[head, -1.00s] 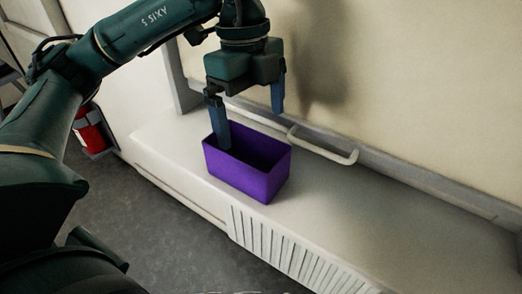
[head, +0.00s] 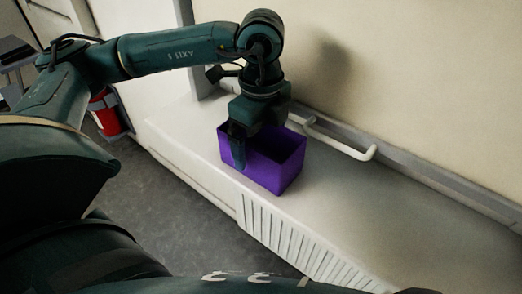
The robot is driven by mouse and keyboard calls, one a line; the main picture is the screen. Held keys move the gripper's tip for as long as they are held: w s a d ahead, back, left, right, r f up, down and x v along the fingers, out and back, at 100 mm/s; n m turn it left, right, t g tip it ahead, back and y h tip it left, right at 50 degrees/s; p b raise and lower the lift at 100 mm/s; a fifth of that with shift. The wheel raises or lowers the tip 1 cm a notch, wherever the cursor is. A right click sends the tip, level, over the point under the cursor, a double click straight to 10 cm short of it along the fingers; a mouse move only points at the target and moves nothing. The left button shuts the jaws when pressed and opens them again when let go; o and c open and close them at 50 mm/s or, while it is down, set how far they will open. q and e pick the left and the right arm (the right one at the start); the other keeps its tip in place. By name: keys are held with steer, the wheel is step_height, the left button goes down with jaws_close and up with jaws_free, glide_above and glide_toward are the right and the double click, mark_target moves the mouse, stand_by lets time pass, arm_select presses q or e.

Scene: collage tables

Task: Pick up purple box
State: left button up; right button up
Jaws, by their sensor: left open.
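The purple box (head: 272,172) is an open-topped bin and stands upright on a pale ledge (head: 345,200) against the wall. My left gripper (head: 255,150) is open and points down at the box's left part. One finger shows in front of the box's near left wall, on the outside. The other finger is hidden behind the gripper body or inside the box, so I cannot tell whether either finger touches a wall. My right gripper is not in view.
A white handrail (head: 340,143) runs along the wall just behind the box. A red extinguisher (head: 105,112) stands at the left. The ledge has a slatted vent (head: 290,245) on its front. The ledge is clear to the right of the box.

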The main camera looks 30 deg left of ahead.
arm_select(q)
steer(key=shift+f, duration=0.8)
steer(key=shift+c, duration=0.2)
steer(key=c, duration=1)
steer(key=shift+a+r, duration=0.1)
